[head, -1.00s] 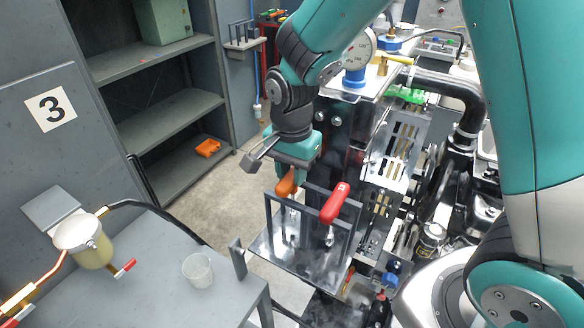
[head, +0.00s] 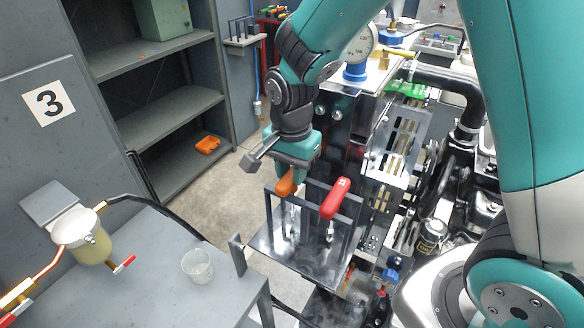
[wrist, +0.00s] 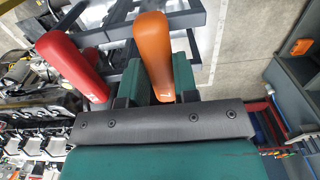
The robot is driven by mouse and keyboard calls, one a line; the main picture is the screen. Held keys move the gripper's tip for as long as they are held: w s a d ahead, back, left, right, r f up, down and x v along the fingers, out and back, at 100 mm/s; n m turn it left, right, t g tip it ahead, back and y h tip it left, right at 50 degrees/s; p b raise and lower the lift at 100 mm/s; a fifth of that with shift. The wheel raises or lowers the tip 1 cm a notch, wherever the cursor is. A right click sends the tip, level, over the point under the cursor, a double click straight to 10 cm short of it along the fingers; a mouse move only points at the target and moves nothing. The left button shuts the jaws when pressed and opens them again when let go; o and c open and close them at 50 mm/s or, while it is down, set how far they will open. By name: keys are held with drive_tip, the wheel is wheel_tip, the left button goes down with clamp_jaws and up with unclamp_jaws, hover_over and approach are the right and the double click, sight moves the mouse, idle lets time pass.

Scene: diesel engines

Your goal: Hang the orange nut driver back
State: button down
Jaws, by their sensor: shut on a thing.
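The orange nut driver (head: 287,182) stands roughly upright at the left part of a dark rack (head: 312,187). Its shaft points down between the rack's bars. My gripper (head: 293,165) is shut on the orange handle from above and behind. In the wrist view the orange handle (wrist: 153,50) sits between the green fingers (wrist: 160,82). A red-handled driver (head: 335,198) hangs in the rack to the right, and it also shows at the left in the wrist view (wrist: 70,62). I cannot tell whether the orange driver rests on the rack.
A grey bench (head: 170,270) with a clear cup (head: 197,265) and a yellowish filter bowl (head: 85,240) is at the lower left. The engine (head: 450,200) is close on the right. Shelves (head: 165,110) stand behind, with floor between.

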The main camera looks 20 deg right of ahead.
sight(291, 174)
drive_tip(key=shift+f, duration=0.2)
drive_tip(key=shift+c, duration=2.2)
unclamp_jaws()
drive_tip(key=shift+r, duration=0.2)
drive_tip(key=shift+r+p, duration=1.55)
drive_tip(key=shift+r, duration=0.05)
drive_tip(key=shift+r, duration=0.1)
wheel_tip(291, 174, up, 6)
drive_tip(key=p, duration=0.5)
